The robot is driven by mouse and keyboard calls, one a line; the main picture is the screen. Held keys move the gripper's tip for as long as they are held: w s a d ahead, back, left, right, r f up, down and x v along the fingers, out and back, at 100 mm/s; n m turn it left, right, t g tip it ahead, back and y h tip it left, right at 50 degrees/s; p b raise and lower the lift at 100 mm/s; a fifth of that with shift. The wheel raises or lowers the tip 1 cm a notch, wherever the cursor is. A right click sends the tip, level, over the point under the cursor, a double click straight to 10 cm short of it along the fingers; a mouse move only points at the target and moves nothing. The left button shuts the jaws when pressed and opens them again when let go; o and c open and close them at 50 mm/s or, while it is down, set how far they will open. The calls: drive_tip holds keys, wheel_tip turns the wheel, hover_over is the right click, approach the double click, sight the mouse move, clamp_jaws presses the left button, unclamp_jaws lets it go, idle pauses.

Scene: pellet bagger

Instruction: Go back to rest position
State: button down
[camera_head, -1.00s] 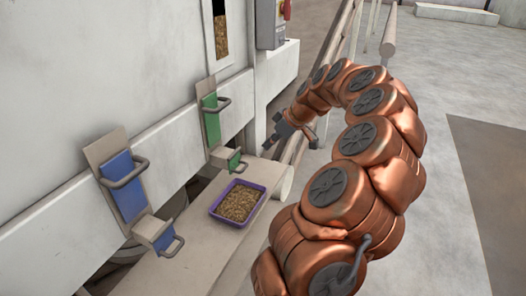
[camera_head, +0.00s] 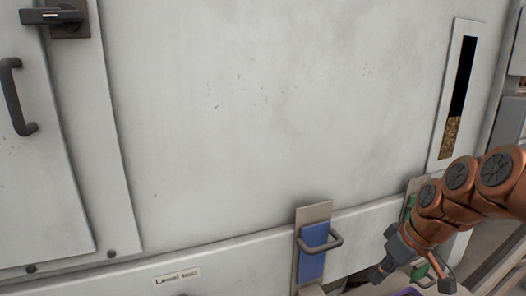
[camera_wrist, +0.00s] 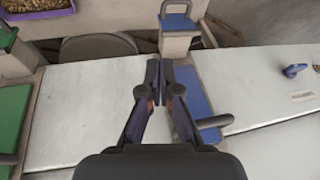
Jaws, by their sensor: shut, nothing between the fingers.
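My gripper (camera_wrist: 163,68) is shut and empty in the wrist view, its two dark fingertips together. Below it in that view are the pale machine front and a blue plate (camera_wrist: 190,98) with a grey handle. In the head view my gripper (camera_head: 412,272) is at the lower right, to the right of the blue plate (camera_head: 312,252) and in front of the green plate, which it partly hides. My bent copper arm reaches in from the right edge.
A purple tray (camera_wrist: 66,11) of pellets shows at the wrist view's top left. The green plate (camera_wrist: 10,125) is at its left edge. In the head view a sight window (camera_head: 453,138) shows pellets, and a door handle (camera_head: 14,95) is at left. The wall between is clear.

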drive_tip(key=s+a+m+g+h+p, duration=0.1)
drive_tip(key=s+a+g+p, duration=0.1)
drive_tip(key=s+a, duration=0.7)
drive_tip(key=s+a+f+m+g+h+p, duration=0.1)
drive_tip(key=s+f+m+g+h, duration=0.1)
drive_tip(key=s, duration=1.2)
drive_tip(key=shift+a+f+m+g, duration=0.25)
drive_tip(key=shift+f+m, duration=0.2)
drive_tip(key=shift+m, duration=0.25)
